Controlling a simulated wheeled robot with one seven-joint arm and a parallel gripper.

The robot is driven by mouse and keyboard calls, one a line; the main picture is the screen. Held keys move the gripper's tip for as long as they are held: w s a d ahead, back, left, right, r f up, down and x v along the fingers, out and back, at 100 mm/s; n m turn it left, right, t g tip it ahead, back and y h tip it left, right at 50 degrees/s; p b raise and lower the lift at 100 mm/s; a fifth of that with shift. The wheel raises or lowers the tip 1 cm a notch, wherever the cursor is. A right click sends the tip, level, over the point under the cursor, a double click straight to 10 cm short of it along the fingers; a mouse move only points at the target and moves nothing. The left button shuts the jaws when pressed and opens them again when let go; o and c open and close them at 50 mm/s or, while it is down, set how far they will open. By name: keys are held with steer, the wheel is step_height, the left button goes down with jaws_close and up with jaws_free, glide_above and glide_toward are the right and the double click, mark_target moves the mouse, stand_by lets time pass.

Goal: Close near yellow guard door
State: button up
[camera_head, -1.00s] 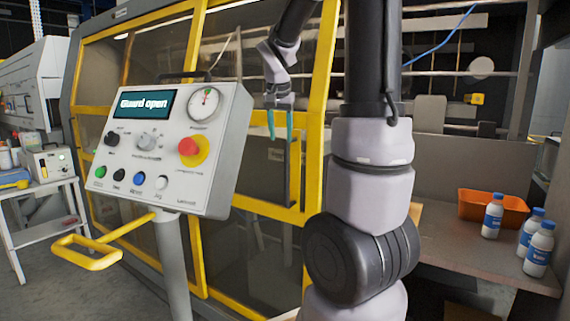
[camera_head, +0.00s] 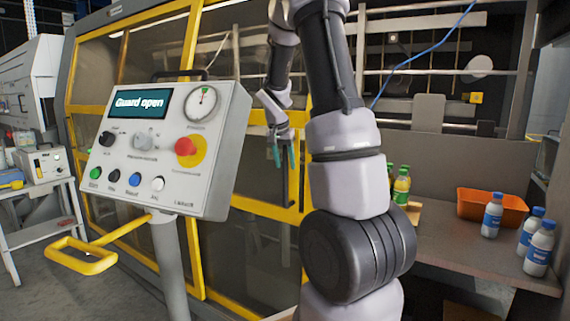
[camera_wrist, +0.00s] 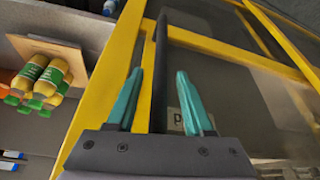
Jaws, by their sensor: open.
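The near guard door (camera_head: 245,207) has a yellow frame and dark clear panes, and stands behind the control panel in the head view. Its yellow frame (camera_wrist: 105,85) crosses the wrist view diagonally. A dark upright handle bar (camera_wrist: 161,62) shows between and beyond my fingers in the wrist view. My gripper (camera_head: 283,155), with teal fingers, is in front of the door at handle height. In the wrist view my gripper (camera_wrist: 160,95) is open, with the fingers on either side of the bar. I cannot tell whether they touch it. The lower handle is partly hidden.
The control panel (camera_head: 165,150) reads "Guard open" and stands left of my arm, with a yellow bar handle (camera_head: 85,258) below. An orange bin (camera_head: 480,205), white bottles (camera_head: 492,218) and yellow bottles with green caps (camera_head: 401,188) are on the shelf at right.

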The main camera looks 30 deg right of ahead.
steer(key=shift+f, duration=0.25)
jaws_close()
stand_by(1.4)
